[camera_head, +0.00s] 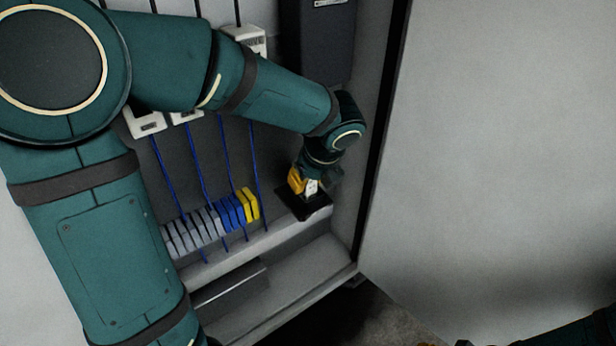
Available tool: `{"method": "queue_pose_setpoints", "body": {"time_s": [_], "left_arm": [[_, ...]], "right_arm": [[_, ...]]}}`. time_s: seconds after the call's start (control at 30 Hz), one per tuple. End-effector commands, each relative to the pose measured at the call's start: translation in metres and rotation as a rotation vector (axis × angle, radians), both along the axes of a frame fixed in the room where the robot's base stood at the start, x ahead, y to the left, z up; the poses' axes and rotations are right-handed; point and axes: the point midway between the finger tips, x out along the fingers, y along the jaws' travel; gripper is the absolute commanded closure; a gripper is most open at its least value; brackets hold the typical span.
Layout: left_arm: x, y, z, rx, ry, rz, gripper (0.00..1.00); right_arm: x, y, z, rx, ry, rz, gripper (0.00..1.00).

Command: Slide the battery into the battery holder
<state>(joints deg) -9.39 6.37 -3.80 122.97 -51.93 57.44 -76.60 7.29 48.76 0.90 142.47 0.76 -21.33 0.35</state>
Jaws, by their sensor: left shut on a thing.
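The battery (296,181), orange-yellow with a white patch, is at the lower right inside an open cabinet. My left gripper (318,180) comes down over it from above and is shut on it; the wrist hides much of the fingers and the battery's back. The black battery holder (318,212) lies right under the battery on a grey ledge. I cannot tell how far the battery sits in the holder. Part of my right arm shows at the bottom right edge, with its dark gripper end (464,343) cut off by the frame.
A row of grey, blue and yellow terminal blocks (232,212) stands left of the holder. Blue wires (203,180) run up to white modules (245,40). A dark box (318,45) hangs above. The cabinet's right wall (368,150) is close to my left wrist.

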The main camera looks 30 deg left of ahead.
Motion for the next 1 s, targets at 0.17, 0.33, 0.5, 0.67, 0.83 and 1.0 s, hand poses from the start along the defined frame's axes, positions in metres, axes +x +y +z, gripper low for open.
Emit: {"method": "queue_pose_setpoints", "body": {"time_s": [0.17,0.33,0.5,0.67,0.83,1.0], "left_arm": [[0.0000,0.0001,-0.0029,0.000,0.000,0.000,1.00],[-0.0001,0.0000,-0.0053,0.000,0.001,0.000,1.00],[-0.0001,0.0000,-0.0076,0.000,0.001,0.000,1.00],[-0.0001,0.0000,-0.0094,0.000,0.001,0.000,1.00],[-0.0001,0.0001,-0.0095,0.000,0.001,0.000,1.00],[0.0000,0.0000,-0.0094,0.000,0.000,0.000,0.44]], "right_arm": [[0.0001,-0.0001,-0.0016,0.000,0.000,0.000,0.53],[0.0001,-0.0001,-0.0027,0.000,0.000,0.000,0.53],[0.0001,-0.0001,-0.0039,0.000,0.000,0.000,0.53],[0.0000,-0.0001,-0.0046,0.000,0.000,0.000,0.53],[0.0000,0.0000,-0.0046,0.000,0.000,0.000,0.53],[0.0000,0.0000,-0.0045,0.000,0.000,0.000,0.53]]}}
